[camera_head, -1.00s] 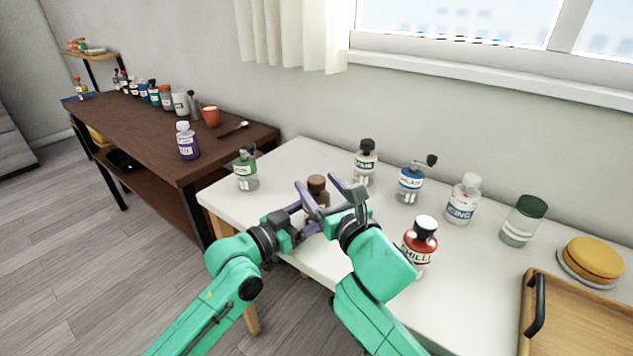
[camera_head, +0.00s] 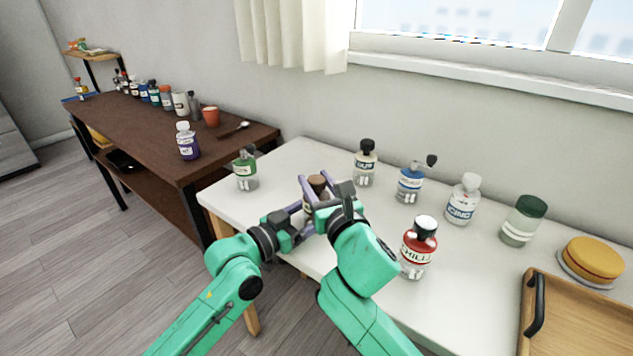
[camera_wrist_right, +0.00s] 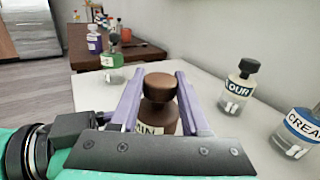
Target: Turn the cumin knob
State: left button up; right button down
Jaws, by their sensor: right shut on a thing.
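The cumin bottle has a brown body, a pale label partly reading "MIN" (camera_wrist_right: 150,129) and a dark brown knob (camera_wrist_right: 160,87) on top. In the head view the knob (camera_head: 317,182) shows between my right gripper's purple fingers; much of the bottle below is hidden by both grippers. My right gripper (camera_head: 316,187) reaches in from the front right and is shut on the knob, one finger on each side, as the right wrist view shows. My left gripper (camera_head: 301,228) is low at the bottle's left front; its fingertips are hidden against the bottle.
A wooden tray (camera_head: 580,318) is at right.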

jog(key=shift+f+m+t+h, duration=0.1)
jog(key=shift+m+t+h, duration=0.2)
jog(key=shift+m+h, duration=1.4)
jog(key=shift+f+m+t+h, duration=0.1)
jog(key=shift+m+t+h, duration=0.2)
jog(key=shift+m+h, duration=1.4)
jog(key=shift+r+n+h, duration=0.1)
jog(key=shift+n+h, duration=0.5)
jog(key=shift+h, duration=0.3)
jog(key=shift+c, duration=1.8)
grip_release()
jog(key=s+a, duration=0.1)
jog(key=s, duration=1.1)
jog(key=shift+a, duration=0.15)
